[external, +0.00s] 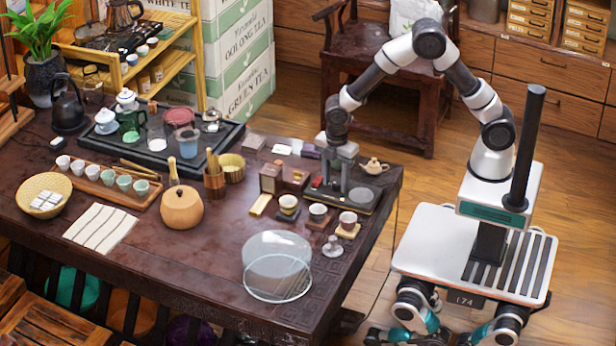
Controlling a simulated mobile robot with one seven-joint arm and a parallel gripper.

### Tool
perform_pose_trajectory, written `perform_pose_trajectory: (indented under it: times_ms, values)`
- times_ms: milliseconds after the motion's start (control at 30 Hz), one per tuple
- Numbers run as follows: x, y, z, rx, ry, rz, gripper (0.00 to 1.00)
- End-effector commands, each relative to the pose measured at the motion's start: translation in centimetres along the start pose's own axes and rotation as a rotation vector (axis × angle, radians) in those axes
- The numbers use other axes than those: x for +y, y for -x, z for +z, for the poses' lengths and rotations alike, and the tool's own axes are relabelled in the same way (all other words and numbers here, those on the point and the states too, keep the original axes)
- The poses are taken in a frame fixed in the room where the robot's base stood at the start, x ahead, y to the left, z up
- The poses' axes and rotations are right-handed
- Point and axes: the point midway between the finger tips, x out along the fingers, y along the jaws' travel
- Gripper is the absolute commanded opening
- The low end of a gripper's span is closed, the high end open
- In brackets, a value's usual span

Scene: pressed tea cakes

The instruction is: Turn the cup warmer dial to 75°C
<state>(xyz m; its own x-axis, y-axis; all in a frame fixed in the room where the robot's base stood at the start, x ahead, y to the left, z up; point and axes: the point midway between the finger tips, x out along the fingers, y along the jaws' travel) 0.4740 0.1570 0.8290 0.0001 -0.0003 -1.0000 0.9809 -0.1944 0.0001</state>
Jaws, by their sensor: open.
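A dark flat unit with a round grey plate (362,195), which looks like the cup warmer, lies near the right end of the dark wooden table (200,255). My gripper (335,184) points down over the left part of this unit, beside the round plate. Its fingers are apart, and nothing shows between them. I cannot make out the dial or its setting; it is too small or hidden by my gripper. I cannot tell whether the fingertips touch the unit. A small red item (317,182) shows just left of my gripper.
Small cups on coasters (318,213) stand in front of the unit, with wooden boxes (270,178) to its left. A small teapot (374,166) stands behind it. A clear glass dome (277,266) is near the front edge. The table's front middle is clear.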

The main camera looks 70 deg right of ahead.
Motion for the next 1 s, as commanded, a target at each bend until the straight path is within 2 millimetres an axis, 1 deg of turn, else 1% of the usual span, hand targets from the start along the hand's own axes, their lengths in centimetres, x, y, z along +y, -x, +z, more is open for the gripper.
perform_pose_trajectory:
  times_ms: [133,167,300,400,567,767,1000]
  values:
    - [0.00,0.02,-0.01,0.000,0.000,0.000,0.41]
    - [0.00,0.02,0.00,0.000,0.000,0.000,0.38]
    - [0.00,0.04,-0.01,0.000,0.000,0.000,0.14]
    - [0.00,0.04,-0.01,0.000,0.000,0.000,0.00]
    - [0.01,0.06,-0.02,0.000,-0.008,0.000,0.00]
    - [0.03,0.09,-0.03,0.001,-0.063,0.000,0.00]
    - [0.07,0.14,-0.06,0.001,-0.226,0.001,0.00]
